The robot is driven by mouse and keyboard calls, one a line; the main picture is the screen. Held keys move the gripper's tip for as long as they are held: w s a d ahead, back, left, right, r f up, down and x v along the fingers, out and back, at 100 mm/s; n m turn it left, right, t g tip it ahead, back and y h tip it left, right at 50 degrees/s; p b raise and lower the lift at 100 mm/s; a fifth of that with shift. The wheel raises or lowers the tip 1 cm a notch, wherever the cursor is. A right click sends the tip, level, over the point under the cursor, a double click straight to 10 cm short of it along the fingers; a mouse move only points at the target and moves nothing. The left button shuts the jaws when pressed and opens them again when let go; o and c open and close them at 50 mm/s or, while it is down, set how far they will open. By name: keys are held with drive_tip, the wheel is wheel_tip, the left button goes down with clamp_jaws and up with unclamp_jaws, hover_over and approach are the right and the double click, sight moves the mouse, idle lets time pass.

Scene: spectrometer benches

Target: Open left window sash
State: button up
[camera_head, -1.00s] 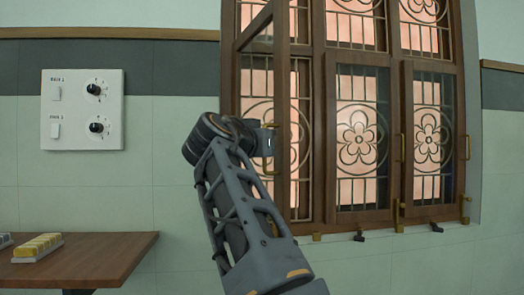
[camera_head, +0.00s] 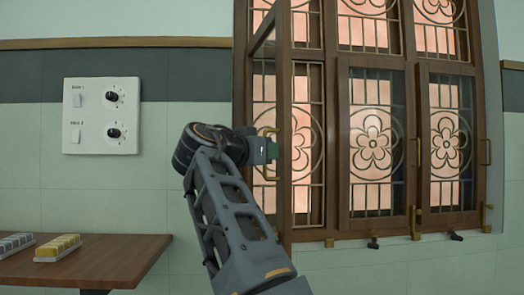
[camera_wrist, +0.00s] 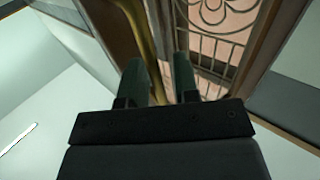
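The left window sash (camera_head: 283,110) is a brown wooden frame in the head view, standing swung out from the window at an angle, its edge towards me. A brass handle (camera_head: 268,176) is on it. My gripper (camera_head: 274,150) is at this handle, its green fingers partly hidden by the wrist. In the wrist view, the brass handle (camera_wrist: 148,35) runs down into the narrow gap between my two dark green fingers (camera_wrist: 160,80), which look shut on it; the contact itself is hidden.
The middle sash (camera_head: 343,140) and right sash (camera_head: 423,140) stand to the right, with brass fittings and dark stays along the sill. A switch panel (camera_head: 90,135) is on the wall at left. A wooden table (camera_head: 115,262) with trays of yellow and grey blocks is below it.

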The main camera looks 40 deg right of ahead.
drive_tip(key=shift+o, duration=0.4)
drive_tip(key=shift+s+a+r, duration=0.1)
drive_tip(key=p+v, duration=0.1)
drive_tip(key=v, duration=1.2)
drive_tip(key=shift+a, duration=0.3)
drive_tip(key=w+f+n+t+y+p, duration=0.2)
drive_tip(key=w+f+n+y+p, duration=0.4)
drive_tip(key=n+p, duration=0.75)
drive_tip(key=s+a+f+n+g+y+p, duration=0.2)
drive_tip(key=s+a+f+y+p, duration=0.6)
drive_tip(key=p, duration=1.2)
drive_tip(key=shift+s+f+y, duration=0.9)
drive_tip(key=shift+f+y, duration=0.15)
drive_tip(key=shift+y, duration=0.85)
